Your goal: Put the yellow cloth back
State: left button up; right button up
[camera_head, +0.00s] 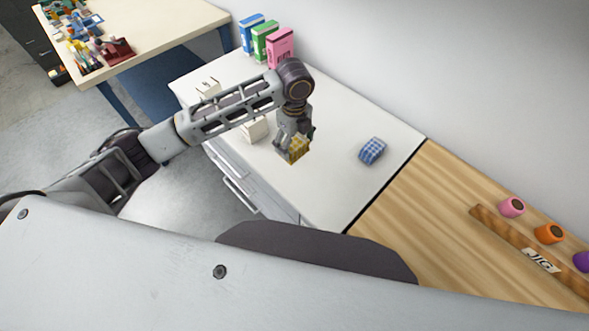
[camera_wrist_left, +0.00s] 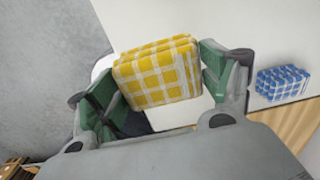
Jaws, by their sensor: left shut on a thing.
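The yellow cloth (camera_head: 298,149) is a folded yellow and white checked pad held in my left gripper (camera_head: 294,143), over the white cabinet top. In the left wrist view the yellow cloth (camera_wrist_left: 158,75) sits between the green-padded fingers of the left gripper (camera_wrist_left: 160,90). The head view does not clearly show whether the cloth touches the surface. A blue checked cloth (camera_head: 372,150) lies on the white top to the right, apart from the gripper; it also shows in the left wrist view (camera_wrist_left: 283,83). My right gripper is not in view.
The white cabinet top (camera_head: 325,190) has free room around the gripper. Blue, green and pink boxes (camera_head: 266,42) stand at its back. Small white blocks (camera_head: 255,129) lie left of the gripper. A wooden bench (camera_head: 420,225) with a JIG strip (camera_head: 520,250) and coloured cylinders adjoins on the right.

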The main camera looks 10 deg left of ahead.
pick_arm(q)
jog(key=shift+f, duration=3.15)
jog(key=shift+f, duration=1.85)
jog(key=shift+f, duration=0.1)
jog(key=o, duration=0.9)
jog(key=shift+r, duration=6.1)
